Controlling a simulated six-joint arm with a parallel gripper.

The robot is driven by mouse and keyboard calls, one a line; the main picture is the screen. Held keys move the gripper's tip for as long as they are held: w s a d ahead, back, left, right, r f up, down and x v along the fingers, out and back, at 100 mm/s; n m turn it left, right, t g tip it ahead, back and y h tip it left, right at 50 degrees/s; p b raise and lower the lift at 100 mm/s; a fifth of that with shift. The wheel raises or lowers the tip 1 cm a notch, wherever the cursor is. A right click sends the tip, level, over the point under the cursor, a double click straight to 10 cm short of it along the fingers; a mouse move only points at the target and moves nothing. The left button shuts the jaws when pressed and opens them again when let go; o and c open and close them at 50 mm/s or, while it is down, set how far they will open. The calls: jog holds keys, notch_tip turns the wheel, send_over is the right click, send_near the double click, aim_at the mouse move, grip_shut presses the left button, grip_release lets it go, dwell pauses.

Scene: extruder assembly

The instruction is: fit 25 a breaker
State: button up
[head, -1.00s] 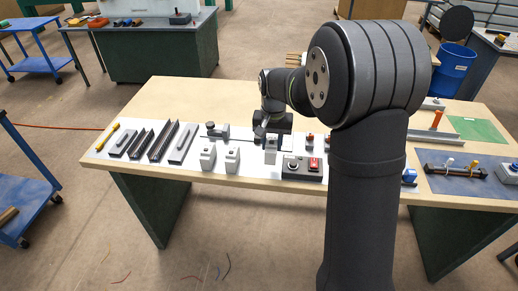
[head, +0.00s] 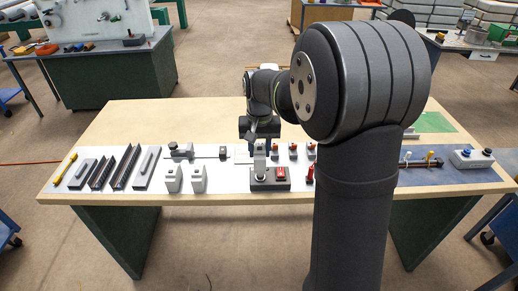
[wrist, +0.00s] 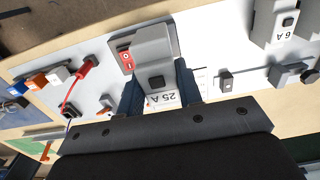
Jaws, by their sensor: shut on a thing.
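My gripper (wrist: 158,88) is shut on the 25 A breaker (wrist: 153,50), a grey block with a dark square button and a white label that reads upside down in the wrist view. In the head view my gripper (head: 261,137) points down and the breaker (head: 260,152) is over the left part of a dark box (head: 270,186) with a red switch (head: 281,173). The red switch (wrist: 125,58) also shows beside the breaker in the wrist view. The breaker hides much of the box there, and I cannot tell whether it touches the box or is seated.
Two other grey breakers (head: 173,180) (head: 198,180) stand to the left, one marked 6 A (wrist: 281,24). Dark rails (head: 122,168) lie further left. Small red and orange parts (head: 294,150) stand right of my gripper. The back of the table (head: 170,118) is clear.

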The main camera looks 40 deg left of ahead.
jog(key=shift+a, duration=0.1)
jog(key=a+f, duration=0.3)
jog(key=a, duration=1.9)
jog(key=shift+s+a, duration=0.25)
jog(key=shift+a, duration=0.1)
jog(key=shift+f, duration=2.9)
jog(key=shift+f, duration=1.05)
jog(key=o, duration=1.1)
notch_tip(320, 180, up, 18)
jog(key=shift+f, duration=0.25)
